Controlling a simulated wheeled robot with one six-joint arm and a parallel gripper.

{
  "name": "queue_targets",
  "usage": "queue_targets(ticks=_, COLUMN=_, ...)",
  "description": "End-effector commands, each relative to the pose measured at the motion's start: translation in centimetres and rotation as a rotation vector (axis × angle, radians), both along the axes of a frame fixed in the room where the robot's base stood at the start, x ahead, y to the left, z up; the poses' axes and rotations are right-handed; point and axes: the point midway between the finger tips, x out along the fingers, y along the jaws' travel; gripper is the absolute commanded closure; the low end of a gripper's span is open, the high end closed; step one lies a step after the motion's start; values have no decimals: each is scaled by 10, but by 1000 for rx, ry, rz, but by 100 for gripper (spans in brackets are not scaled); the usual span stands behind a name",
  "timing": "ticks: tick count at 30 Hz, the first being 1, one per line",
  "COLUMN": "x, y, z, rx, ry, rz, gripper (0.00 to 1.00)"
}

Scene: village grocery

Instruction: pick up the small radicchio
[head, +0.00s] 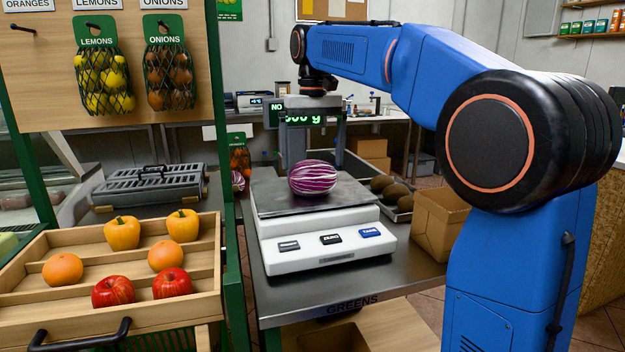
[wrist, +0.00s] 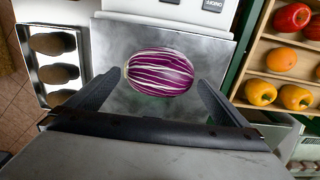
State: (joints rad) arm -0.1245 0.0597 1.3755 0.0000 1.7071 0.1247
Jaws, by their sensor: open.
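A purple radicchio with white veins (head: 313,178) lies on the steel plate of a white scale (head: 322,255). It also shows in the wrist view (wrist: 160,72), across the space between the fingertips. A second purple radicchio (head: 238,181) shows partly behind the scale's left side; its size is hard to compare. My gripper (head: 312,150) is above the radicchio on the scale, pointing down. Its two dark fingers are spread, one to each side, and it holds nothing. In the wrist view my gripper (wrist: 158,82) shows a finger either side of the radicchio, with no clear contact.
A wooden crate (head: 120,322) of peppers, oranges and apples stands left of the scale, beyond a green post (head: 229,240). A metal tray (wrist: 37,75) of brown oval produce sits beside the scale. A cardboard box (head: 440,225) stands at right. The scale's green display is partly hidden behind my gripper.

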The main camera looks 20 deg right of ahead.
Motion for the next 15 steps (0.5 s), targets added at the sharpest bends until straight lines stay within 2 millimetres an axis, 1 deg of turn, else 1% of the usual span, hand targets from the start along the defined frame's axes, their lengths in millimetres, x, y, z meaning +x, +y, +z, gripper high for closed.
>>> queue_targets(ticks=4, x=1, y=0, z=-13, rx=0, ry=1, rz=0, gripper=0)
queue_targets(ticks=10, x=2, y=1, z=-40, rx=0, ry=0, rz=0, gripper=0)
queue_targets(ticks=15, x=2, y=1, z=-51, rx=0, ry=-1, rz=0, gripper=0)
